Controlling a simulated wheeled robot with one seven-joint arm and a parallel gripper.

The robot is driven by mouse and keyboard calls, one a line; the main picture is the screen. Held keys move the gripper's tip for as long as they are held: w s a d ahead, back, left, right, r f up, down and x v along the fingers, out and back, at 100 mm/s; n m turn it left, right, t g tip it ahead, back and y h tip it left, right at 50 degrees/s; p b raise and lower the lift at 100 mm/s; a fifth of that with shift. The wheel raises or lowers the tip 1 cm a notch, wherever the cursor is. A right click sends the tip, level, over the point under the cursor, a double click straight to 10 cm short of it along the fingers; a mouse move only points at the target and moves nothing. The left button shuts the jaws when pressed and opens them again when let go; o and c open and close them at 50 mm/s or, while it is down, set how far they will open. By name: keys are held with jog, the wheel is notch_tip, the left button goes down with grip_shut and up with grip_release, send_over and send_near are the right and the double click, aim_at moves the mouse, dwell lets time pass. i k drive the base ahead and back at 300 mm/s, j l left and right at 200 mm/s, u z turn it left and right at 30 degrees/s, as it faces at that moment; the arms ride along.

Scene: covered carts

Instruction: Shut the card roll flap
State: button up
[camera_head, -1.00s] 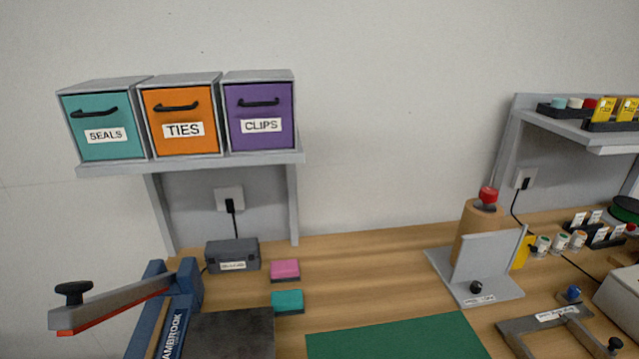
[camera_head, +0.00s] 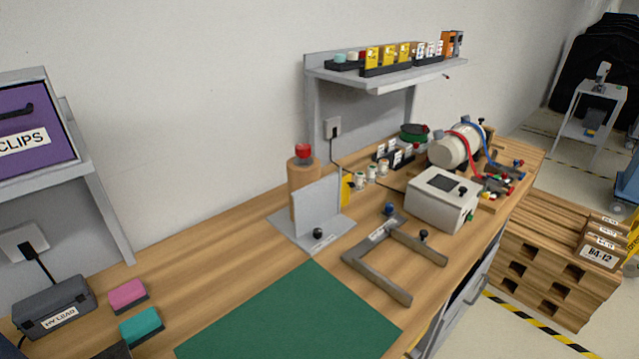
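A brown card roll (camera_head: 300,175) with a red knob on top stands upright on the wooden bench. In front of it is an upright grey panel (camera_head: 320,205) on a flat grey base (camera_head: 290,233). A black knob (camera_head: 318,233) and a small white label, too small to read, are at the base's front. The panel hides the lower part of the roll. I cannot tell for sure which part is the flap or whether it is open. My gripper is not in view.
A green mat (camera_head: 290,318) lies in front. A grey U-shaped frame (camera_head: 390,255) and a white box device (camera_head: 440,200) stand to the right. A loaded shelf (camera_head: 350,75) overhangs behind the roll. Stacked pallets (camera_head: 545,260) stand beyond the bench's right end.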

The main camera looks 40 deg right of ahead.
aim_at(346, 184)
jog(key=i+l+z, duration=0.25)
jog(key=i+l, duration=0.15)
jog(key=i+l+z, duration=0.3)
jog(key=i+l, duration=0.15)
jog(key=l, duration=0.05)
